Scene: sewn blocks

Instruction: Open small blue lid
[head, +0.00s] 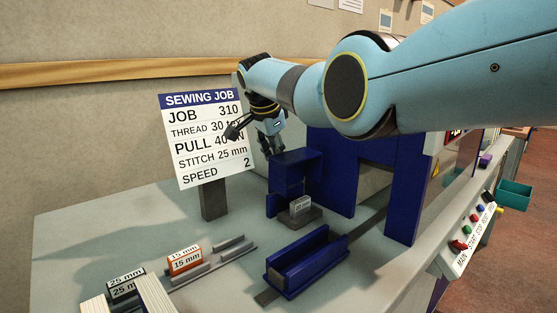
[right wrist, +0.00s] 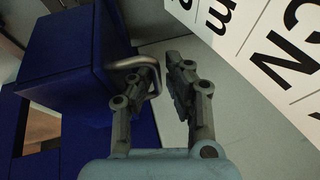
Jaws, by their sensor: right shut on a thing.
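The small blue lid (head: 295,157) is on a blue housing beside the large blue machine frame; it also shows in the right wrist view (right wrist: 60,50). I cannot tell clearly how far the lid is raised. A curved metal handle (right wrist: 143,61) sticks out from its edge. My right gripper (head: 269,150) reaches down at the housing's left side. In the right wrist view its fingers (right wrist: 162,80) are shut on the handle, one finger on either side. The handle is hidden behind the gripper in the head view. My left gripper is out of view.
A grey block (head: 300,205) sits at the housing's foot. A blue channel (head: 305,262) lies in front. Orange (head: 185,260) and black (head: 126,284) labelled blocks stand at the left. A sign (head: 206,140) stands close left of my gripper. Buttons (head: 468,238) line the right edge.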

